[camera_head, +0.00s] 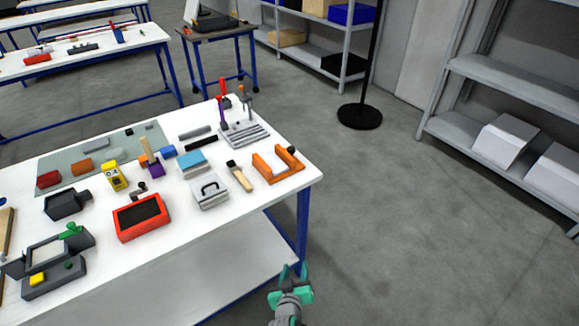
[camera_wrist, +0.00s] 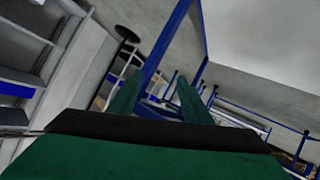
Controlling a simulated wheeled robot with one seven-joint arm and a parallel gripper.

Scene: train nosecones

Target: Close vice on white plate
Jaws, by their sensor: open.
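A dark grey device that looks like the vice (camera_head: 55,284) lies at the table's left front. It has a green handle (camera_head: 71,231) at its back and a small yellow block on its front. A pale flat piece (camera_head: 47,254), perhaps the white plate, lies between its dark parts; I cannot tell whether they touch it. My gripper (camera_head: 292,272) is green, open and empty. It is off the table's front right side, far to the right of the vice. In the wrist view my gripper's fingers (camera_wrist: 158,82) are spread apart, and neither vice nor plate shows.
The white table (camera_head: 110,258) has blue legs and a lower shelf. Grey shelves (camera_head: 510,95) stand at right. Open floor lies right of the table.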

